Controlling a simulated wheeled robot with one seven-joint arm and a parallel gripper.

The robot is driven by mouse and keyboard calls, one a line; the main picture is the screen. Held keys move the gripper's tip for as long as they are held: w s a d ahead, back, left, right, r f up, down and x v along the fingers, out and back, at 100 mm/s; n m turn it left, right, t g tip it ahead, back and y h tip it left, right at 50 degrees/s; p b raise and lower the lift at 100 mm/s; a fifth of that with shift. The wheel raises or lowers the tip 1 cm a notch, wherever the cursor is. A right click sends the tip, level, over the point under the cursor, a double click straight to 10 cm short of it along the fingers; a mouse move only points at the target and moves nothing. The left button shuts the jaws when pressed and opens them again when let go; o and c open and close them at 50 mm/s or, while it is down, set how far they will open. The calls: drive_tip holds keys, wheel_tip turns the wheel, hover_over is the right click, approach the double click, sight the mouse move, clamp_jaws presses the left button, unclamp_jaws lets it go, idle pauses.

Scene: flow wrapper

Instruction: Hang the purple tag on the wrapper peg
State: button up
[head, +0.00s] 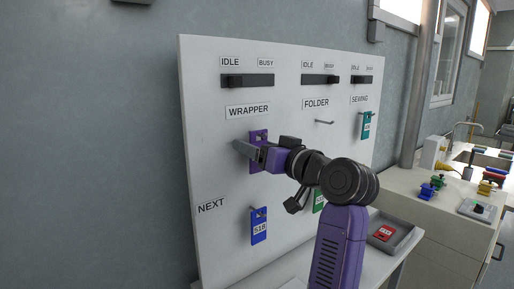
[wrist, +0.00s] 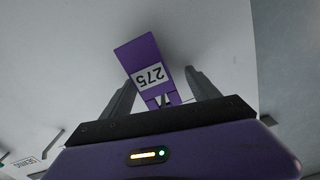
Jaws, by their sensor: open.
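The purple tag (head: 257,137) is upright at the white board, under the WRAPPER label (head: 249,111). My gripper (head: 243,149) is in front of it and covers its middle in the head view. In the wrist view the tag (wrist: 138,54), with the number 275 upside down, shows between the two fingers of my gripper (wrist: 160,85). The fingers are apart, with gaps on both sides of the tag. The wrapper peg is hidden or too small to make out, so I cannot tell for sure that the tag hangs on it.
A blue tag (head: 259,226) hangs beside the NEXT label, and a green tag (head: 319,201) is partly behind my arm. A teal tag (head: 366,126) hangs under SEWING. The FOLDER peg (head: 324,122) is bare. A grey tray (head: 405,231) holds a red tag (head: 384,232).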

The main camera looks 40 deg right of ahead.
drive_tip(key=s+b, duration=0.1)
drive_tip(key=s, duration=0.7)
wheel_tip(320, 180, up, 5)
drive_tip(key=d+m+t+h, duration=0.2)
drive_tip(key=d+h, duration=0.1)
drive_tip(key=s+a+f+n, duration=0.1)
drive_tip(key=s+a+f, duration=0.25)
drive_tip(key=f, duration=0.45)
drive_tip(key=s+a+f+t+h, duration=0.1)
drive_tip(key=s+a+f, duration=0.2)
drive_tip(key=s+f, duration=0.3)
drive_tip(key=s+a+f+n, duration=0.1)
drive_tip(key=s+a+f, duration=0.2)
drive_tip(key=f, duration=0.6)
drive_tip(key=s+a+f+g+y, duration=0.1)
drive_tip(key=s+a+f+g, duration=0.1)
drive_tip(key=s+f, duration=0.4)
drive_tip(key=s+a+f+n+g+y, duration=0.1)
drive_tip(key=s+a+f, duration=0.4)
drive_tip(key=s, duration=0.5)
drive_tip(key=s+a+f+n+g+y, duration=0.1)
drive_tip(key=s+a+f+g+y, duration=0.1)
drive_tip(key=s+f, duration=0.4)
drive_tip(key=s+a+g, duration=0.1)
drive_tip(key=s+a, duration=0.1)
drive_tip(key=s, duration=0.1)
drive_tip(key=shift+f, duration=0.35)
